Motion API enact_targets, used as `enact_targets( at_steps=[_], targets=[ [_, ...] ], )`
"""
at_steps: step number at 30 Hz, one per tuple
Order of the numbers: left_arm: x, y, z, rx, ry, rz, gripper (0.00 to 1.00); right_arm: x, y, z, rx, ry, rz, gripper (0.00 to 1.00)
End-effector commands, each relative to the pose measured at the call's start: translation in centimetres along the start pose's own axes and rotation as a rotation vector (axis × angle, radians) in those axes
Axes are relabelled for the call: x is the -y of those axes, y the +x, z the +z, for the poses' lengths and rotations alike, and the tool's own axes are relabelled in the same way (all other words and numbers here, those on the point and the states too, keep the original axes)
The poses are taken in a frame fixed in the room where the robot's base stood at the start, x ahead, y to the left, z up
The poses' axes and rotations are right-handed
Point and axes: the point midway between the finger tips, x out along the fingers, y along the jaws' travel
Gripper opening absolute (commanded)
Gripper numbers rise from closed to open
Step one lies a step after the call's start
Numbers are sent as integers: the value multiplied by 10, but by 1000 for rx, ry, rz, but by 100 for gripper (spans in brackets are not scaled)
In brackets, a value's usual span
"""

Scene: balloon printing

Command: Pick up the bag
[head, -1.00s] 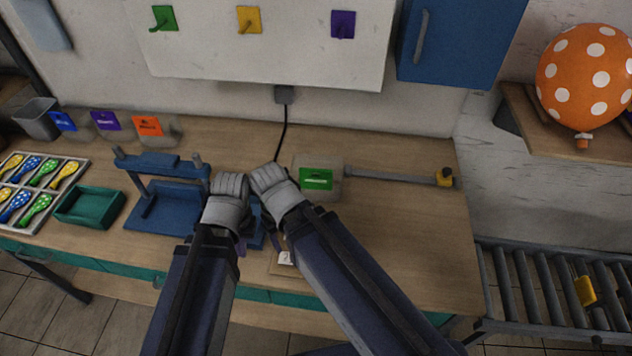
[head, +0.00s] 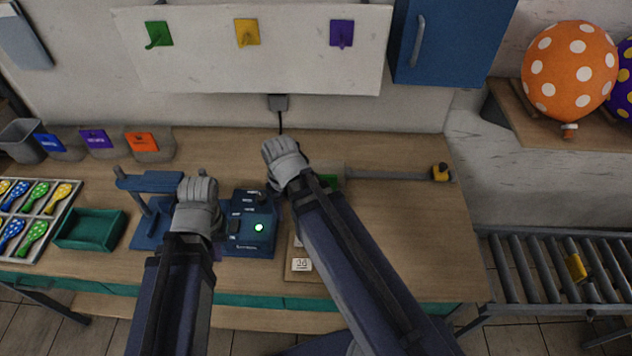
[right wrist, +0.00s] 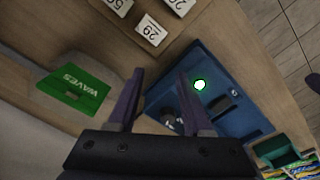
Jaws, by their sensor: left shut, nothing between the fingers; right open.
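No object is plainly a bag. A pale grey, see-through holder with a green label reading WAVES (right wrist: 75,90) lies left of my right gripper in the right wrist view. In the head view the green label (head: 330,181) is mostly behind my right arm. My right gripper (right wrist: 155,85) is open and empty, its two purple fingers pointing at the bench beside the blue device. In the head view my right gripper (head: 284,160) is above the back of the device. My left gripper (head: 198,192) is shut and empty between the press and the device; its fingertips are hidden.
The blue device (head: 252,232) shows a lit green lamp. A blue press (head: 150,190), green tray (head: 90,230) and balloon tray (head: 70,215) stand left. Holders with blue, purple and orange labels (head: 141,142) stand behind. Number cards (right wrist: 150,30) lie nearby. The right bench is largely clear.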

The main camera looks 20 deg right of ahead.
Motion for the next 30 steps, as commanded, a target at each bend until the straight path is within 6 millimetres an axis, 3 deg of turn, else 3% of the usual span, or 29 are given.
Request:
enact_targets(
  at_steps=[7, 15, 22, 30],
  targets=[
    [1, -12, 1, 0, 0, 0, 0, -57, -10, -27, -15, -184, -13, 50],
    [1, -12, 1, 0, 0, 0, 0, -110, -8, -53, 1, -626, -24, 50],
    [1, -12, 1, 0, 0, 0, 0, -136, -7, -64, 9, -890, -35, 50],
    [1, -12, 1, 0, 0, 0, 0, -145, -6, -65, 12, -985, -40, 50]
  ],
)
